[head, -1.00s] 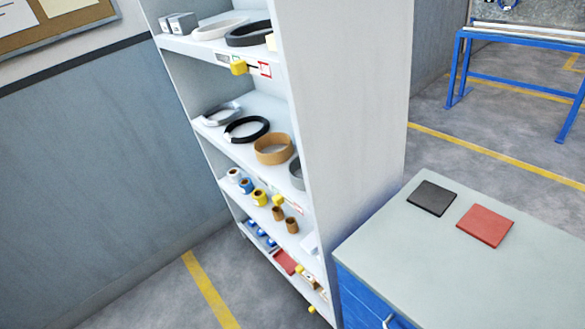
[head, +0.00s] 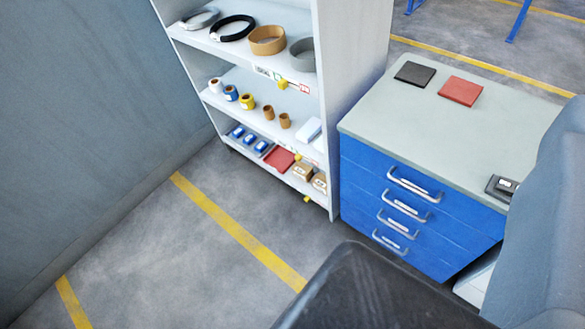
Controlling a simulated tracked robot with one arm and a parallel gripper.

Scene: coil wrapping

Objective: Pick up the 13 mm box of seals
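Two small cardboard boxes with pale labels sit at the right end of the lowest shelf. One is the left box (head: 302,172), the other the right box (head: 319,183). Several small blue-and-white items, one of them here (head: 250,140), stand in a grey tray on the same shelf. The labels are too small to read, so I cannot tell which thing is the 13 mm box of seals. My gripper is not in view.
The white shelf unit (head: 350,75) holds rings and rolls above. A red mat (head: 279,159) lies on the lowest shelf. A blue drawer cabinet (head: 365,185) stands right of it, with black (head: 415,73) and red (head: 461,91) pads on top. The floor in front (head: 170,260) is clear.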

